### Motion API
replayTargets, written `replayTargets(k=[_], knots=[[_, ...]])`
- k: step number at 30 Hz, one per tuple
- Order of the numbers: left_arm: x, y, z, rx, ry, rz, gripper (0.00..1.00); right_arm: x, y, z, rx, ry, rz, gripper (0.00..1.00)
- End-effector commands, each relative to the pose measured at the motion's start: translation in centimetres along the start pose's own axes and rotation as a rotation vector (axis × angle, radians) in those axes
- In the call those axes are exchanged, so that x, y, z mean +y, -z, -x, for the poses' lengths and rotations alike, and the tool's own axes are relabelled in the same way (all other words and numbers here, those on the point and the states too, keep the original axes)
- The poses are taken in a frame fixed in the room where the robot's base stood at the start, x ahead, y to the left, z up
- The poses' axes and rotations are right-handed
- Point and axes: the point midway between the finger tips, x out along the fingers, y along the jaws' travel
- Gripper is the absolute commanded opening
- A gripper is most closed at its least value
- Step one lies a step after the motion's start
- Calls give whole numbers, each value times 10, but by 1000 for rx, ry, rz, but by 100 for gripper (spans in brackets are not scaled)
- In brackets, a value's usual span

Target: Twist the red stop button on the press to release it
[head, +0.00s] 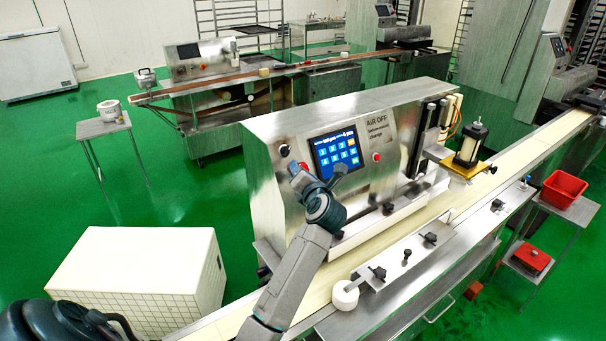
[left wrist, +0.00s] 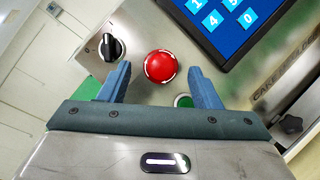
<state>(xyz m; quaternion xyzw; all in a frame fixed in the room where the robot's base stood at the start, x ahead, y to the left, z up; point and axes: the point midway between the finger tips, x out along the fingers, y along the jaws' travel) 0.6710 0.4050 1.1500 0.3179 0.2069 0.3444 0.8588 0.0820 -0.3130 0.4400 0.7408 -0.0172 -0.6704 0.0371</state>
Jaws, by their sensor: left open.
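The round red stop button (left wrist: 160,67) sits on the press's metal front panel and shows whole in the left wrist view. In the head view the red button (head: 305,166) shows only in part behind my gripper. My left gripper (left wrist: 158,72) is open, with one blue finger on each side of the button. Gaps show between the fingers and the button, and nothing is held. In the head view the left gripper (head: 318,184) is at the left of the press (head: 262,185). My right gripper is in neither view.
A black knob (left wrist: 111,47) is left of the button, a green button (left wrist: 184,101) is below right, and the touchscreen (left wrist: 222,22) is above right. A second red button (head: 377,157) is right of the screen. The conveyor (head: 375,242) runs in front of the press.

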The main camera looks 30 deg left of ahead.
Motion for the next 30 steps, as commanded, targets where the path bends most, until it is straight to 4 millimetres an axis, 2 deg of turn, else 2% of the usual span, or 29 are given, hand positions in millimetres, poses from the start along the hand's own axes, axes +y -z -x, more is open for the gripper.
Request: replayTargets(k=[1,6,12,18,30], knots=[[-4,4,11,1,3,6,57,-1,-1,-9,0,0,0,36],[-4,4,47,2,4,6,57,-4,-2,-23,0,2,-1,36],[-3,4,74,3,4,4,57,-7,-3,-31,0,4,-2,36],[0,3,84,3,1,1,57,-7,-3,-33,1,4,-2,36],[0,2,84,3,1,0,57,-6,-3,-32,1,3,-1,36]])
